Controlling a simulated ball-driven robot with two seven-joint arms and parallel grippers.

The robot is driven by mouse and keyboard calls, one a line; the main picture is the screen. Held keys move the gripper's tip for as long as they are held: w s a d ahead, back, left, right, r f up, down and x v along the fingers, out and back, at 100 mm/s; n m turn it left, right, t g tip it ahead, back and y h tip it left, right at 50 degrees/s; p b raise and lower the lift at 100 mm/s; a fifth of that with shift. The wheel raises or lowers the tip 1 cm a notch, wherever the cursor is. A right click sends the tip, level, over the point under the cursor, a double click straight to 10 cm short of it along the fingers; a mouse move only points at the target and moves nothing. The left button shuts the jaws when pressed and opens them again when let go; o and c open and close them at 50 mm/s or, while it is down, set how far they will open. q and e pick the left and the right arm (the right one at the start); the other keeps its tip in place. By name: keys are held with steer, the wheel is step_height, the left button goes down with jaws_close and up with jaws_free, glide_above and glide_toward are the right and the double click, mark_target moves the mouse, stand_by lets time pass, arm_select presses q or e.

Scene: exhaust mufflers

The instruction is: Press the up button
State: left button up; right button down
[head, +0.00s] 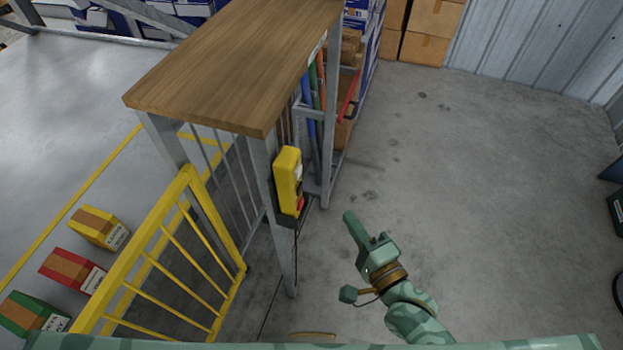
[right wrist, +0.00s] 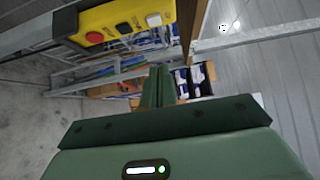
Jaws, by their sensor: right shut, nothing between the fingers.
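A yellow control box (head: 287,172) is mounted on the grey post under the wooden top. In the right wrist view the box (right wrist: 70,24) carries a red button (right wrist: 95,37), a dark button (right wrist: 123,27) and a white button (right wrist: 153,19) in a row. Any marks on the buttons are too small to read, so I cannot tell which is up. My right gripper (head: 349,216) is shut and empty, apart from the box, to its right and a little lower in the head view. Its shut fingers also show in the right wrist view (right wrist: 158,75). My left gripper is not in view.
A wooden top (head: 225,65) rests on the metal frame above the box. A yellow railing (head: 130,265) stands at left, with several small cartons (head: 75,270) beyond it. A rack with coloured tubes (head: 318,90) is behind the box.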

mark_target(299, 173)
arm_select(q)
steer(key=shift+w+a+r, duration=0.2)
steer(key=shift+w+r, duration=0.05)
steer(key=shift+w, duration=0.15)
arm_select(e)
steer(key=s+a+x, duration=0.1)
steer(key=a+x, duration=0.1)
steer(key=x, duration=1.1)
steer(key=shift+a, duration=0.3)
steer(key=shift+s, duration=0.1)
